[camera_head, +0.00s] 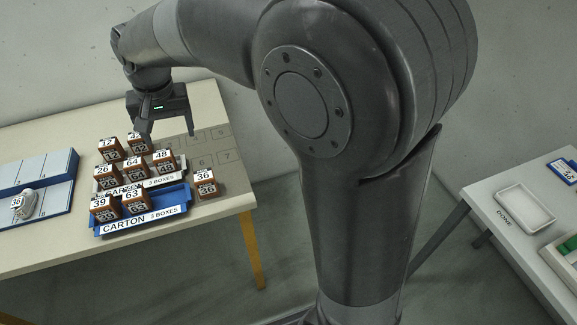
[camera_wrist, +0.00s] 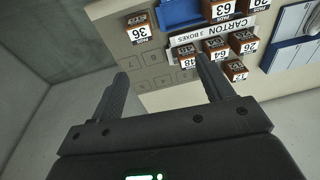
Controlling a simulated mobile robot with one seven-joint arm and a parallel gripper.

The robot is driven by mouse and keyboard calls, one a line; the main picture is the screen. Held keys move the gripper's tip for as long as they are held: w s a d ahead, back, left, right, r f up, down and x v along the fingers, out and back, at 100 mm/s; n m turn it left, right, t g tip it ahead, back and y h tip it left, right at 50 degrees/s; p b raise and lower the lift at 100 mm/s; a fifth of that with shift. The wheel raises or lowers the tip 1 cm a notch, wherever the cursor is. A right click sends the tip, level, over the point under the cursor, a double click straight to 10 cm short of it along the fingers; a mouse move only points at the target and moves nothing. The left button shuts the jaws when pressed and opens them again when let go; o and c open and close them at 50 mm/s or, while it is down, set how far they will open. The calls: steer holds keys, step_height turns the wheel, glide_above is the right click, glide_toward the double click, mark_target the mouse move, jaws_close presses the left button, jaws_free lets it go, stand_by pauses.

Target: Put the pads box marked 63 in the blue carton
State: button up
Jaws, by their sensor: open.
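The box marked 63 (camera_head: 132,200) is a small brown box with a white label. It stands upright in the blue carton (camera_head: 173,196), beside the box marked 39 (camera_head: 104,208). The right part of the carton is empty. In the wrist view box 63 (camera_wrist: 225,10) is at the top, next to the bare blue floor of the carton (camera_wrist: 178,14). My gripper (camera_head: 170,137) is open and empty, behind and to the right of the carton, above the back of the table. Its spread fingers (camera_wrist: 162,72) show in the wrist view with nothing between them.
Box 36 (camera_head: 206,184) stands on the table right of the blue carton. A white-fronted carton (camera_head: 122,191) behind holds boxes 26, 64 and 48. Boxes 12 and 42 (camera_head: 135,142) stand farther back. Numbered table squares (camera_head: 208,147) are free. A blue rack (camera_head: 50,205) is left.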

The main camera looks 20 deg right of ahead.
steer(key=s+d+r+t, duration=0.2)
steer(key=s+d+r, duration=0.2)
steer(key=s+d, duration=0.8)
steer(key=s+d+f+t, duration=0.2)
steer(key=s+d, duration=0.7)
steer(key=shift+d+h, duration=0.15)
steer(key=shift+h, duration=0.25)
